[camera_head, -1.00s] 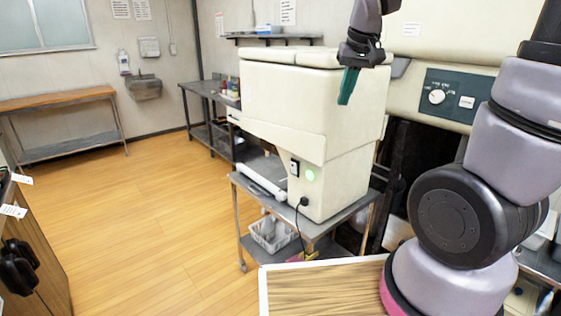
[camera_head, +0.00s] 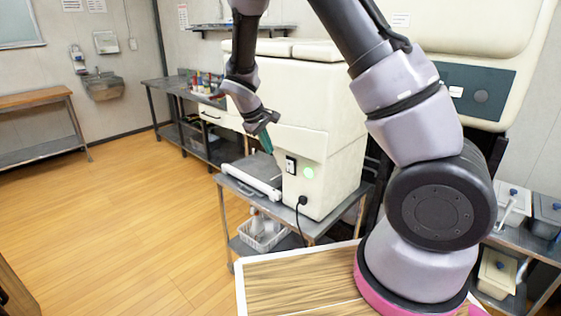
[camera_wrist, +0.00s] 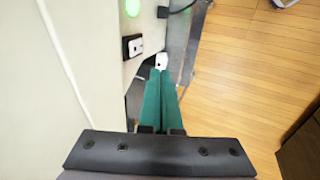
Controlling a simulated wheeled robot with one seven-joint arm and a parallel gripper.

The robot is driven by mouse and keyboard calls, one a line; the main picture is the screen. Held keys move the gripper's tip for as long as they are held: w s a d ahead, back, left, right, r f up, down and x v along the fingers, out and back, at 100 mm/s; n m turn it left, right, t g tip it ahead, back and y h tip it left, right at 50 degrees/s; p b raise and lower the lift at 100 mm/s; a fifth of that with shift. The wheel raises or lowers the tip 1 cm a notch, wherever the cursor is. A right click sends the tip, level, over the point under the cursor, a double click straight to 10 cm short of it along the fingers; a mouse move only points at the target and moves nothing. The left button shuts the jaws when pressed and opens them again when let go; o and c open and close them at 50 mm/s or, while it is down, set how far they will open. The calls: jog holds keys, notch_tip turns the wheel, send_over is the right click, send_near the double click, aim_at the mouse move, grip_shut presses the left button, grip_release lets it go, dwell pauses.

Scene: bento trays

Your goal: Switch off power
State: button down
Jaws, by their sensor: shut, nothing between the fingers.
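The cream machine (camera_head: 330,125) stands on a metal cart. On its lower front is a black power switch (camera_head: 291,165) with a white rocker, beside a round green light (camera_head: 308,173). My gripper (camera_head: 268,150) has green fingers, shut and empty, just left of the switch in the head view and apart from it. In the wrist view the fingers of my gripper (camera_wrist: 162,75) point up the picture. There the switch (camera_wrist: 133,46) lies to the left of and beyond the fingertips, and the green light (camera_wrist: 132,8) is at the top edge.
A black cord (camera_head: 300,210) hangs from a plug below the switch. A white roller tray (camera_head: 250,178) juts out left of the switch on the cart (camera_head: 225,182). A white basket (camera_head: 262,235) sits on the lower shelf. The wooden floor at left is clear.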

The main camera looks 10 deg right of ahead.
aim_at(289, 167)
dwell(0.3)
jog(key=w+d+f, duration=0.4)
jog(key=d+f, duration=0.2)
jog(key=f, duration=0.2)
jog(key=shift+w+d+f, duration=0.3)
jog(key=shift+w+f, duration=0.05)
jog(key=shift+w, duration=0.05)
jog(key=shift+w+d+r, duration=0.15)
jog(key=shift+w+d, duration=0.1)
jog(key=shift+d, duration=0.05)
